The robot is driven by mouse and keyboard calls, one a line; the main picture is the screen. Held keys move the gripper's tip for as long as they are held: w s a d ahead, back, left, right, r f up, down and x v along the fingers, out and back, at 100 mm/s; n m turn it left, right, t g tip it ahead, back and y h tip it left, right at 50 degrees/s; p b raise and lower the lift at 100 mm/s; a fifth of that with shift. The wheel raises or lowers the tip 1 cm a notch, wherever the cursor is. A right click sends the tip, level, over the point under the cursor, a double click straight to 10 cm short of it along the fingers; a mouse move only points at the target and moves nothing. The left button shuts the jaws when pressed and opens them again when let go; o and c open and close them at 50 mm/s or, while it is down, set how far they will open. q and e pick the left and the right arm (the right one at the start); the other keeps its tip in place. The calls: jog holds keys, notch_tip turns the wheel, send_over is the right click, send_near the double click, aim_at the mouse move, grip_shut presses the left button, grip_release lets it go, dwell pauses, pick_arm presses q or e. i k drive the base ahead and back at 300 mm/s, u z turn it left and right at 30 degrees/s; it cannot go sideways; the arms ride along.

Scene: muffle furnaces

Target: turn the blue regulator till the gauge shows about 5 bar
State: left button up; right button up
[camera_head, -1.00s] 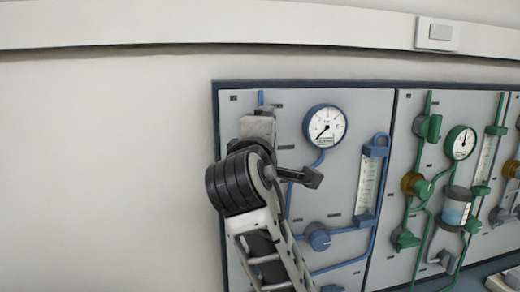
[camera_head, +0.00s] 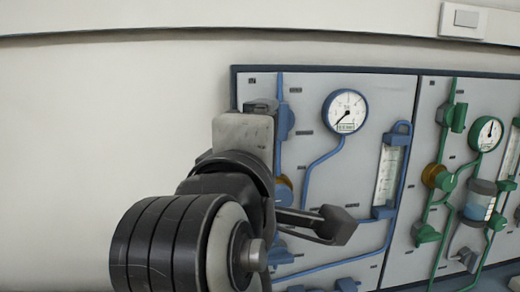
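The round white gauge (camera_head: 345,111) with a blue rim is on the left wall panel. Its needle points to the lower left, near the low end of the scale, whose figures are too small to read. What looks like the blue regulator (camera_head: 284,189), with a brass-coloured part, is on the blue pipe below and left of the gauge, partly hidden by my arm. My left arm stands in front of it. A dark finger-like part of my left gripper (camera_head: 334,225) sticks out right of the wrist. Its opening and any contact cannot be made out. My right gripper is not in view.
A blue valve (camera_head: 285,120) is higher on the same pipe. A blue-framed flow meter (camera_head: 388,173) stands to the right. Another blue knob (camera_head: 346,285) is at the bottom edge. A green-piped panel (camera_head: 470,170) adjoins on the right. The wall at left is bare.

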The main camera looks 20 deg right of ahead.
aim_at(284, 197)
jog(key=k, duration=1)
